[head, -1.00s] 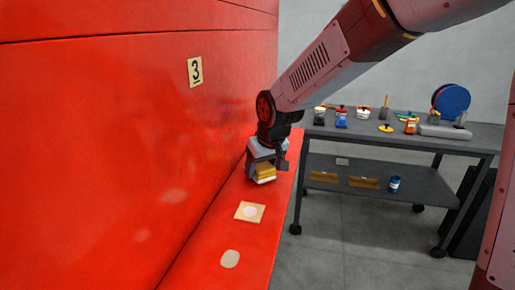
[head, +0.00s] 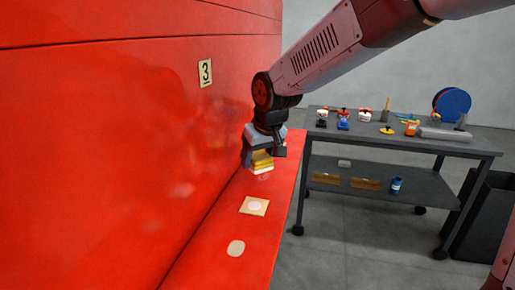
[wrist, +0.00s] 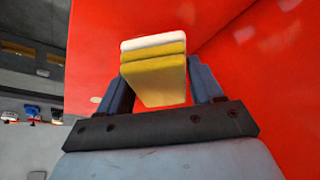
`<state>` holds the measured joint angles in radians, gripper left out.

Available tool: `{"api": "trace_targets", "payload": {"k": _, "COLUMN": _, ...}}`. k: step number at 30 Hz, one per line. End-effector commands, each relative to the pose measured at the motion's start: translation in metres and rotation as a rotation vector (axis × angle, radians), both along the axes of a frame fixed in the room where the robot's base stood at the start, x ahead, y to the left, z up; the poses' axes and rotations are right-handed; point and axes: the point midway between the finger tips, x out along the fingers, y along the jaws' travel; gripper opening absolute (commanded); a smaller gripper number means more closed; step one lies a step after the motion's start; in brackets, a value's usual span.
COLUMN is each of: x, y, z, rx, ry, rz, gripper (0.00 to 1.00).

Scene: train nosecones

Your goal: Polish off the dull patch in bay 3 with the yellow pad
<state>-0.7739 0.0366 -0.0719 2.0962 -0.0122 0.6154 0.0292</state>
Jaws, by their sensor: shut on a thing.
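My gripper (head: 262,158) is shut on the yellow pad (head: 262,167), a yellow block with a white face layer. In the wrist view the pad (wrist: 155,75) sits between the two dark fingers of my gripper (wrist: 162,82). It is held above the red ledge, close to the red wall. The bay 3 plate (head: 205,73) is on the wall, up and left of my gripper. Faint pale patches show on the wall below the plate, one dull patch (head: 183,190) clearer than the others. Pale patches (wrist: 270,41) also show at the right of the wrist view.
The red ledge (head: 215,225) carries a beige square with a pale disc (head: 254,206) and a pale oval (head: 236,248). A grey cart (head: 450,145) with jars, tools and a blue disc (head: 453,103) stands at the right. A dark bin (head: 485,215) is beside it.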

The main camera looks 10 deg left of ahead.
Motion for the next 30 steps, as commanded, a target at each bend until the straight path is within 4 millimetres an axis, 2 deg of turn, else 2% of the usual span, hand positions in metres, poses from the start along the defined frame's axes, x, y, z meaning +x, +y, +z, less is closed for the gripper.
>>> {"api": "trace_targets", "payload": {"k": 6, "x": 0.002, "y": -0.001, "z": 0.02, "rx": 0.002, "ry": -0.002, "rz": -0.003, "gripper": 0.33}}
{"api": "trace_targets", "payload": {"k": 10, "x": 0.002, "y": -0.002, "z": 0.026, "rx": 0.0, "ry": -0.001, "rz": -0.004, "gripper": 0.33}}
{"api": "trace_targets", "payload": {"k": 26, "x": 0.002, "y": -0.002, "z": 0.026, "rx": 0.0, "ry": -0.001, "rz": -0.004, "gripper": 0.33}}
{"api": "trace_targets", "payload": {"k": 30, "x": 0.013, "y": -0.008, "z": 0.026, "rx": 0.0, "ry": 0.0, "rz": -0.011, "gripper": 0.33}}
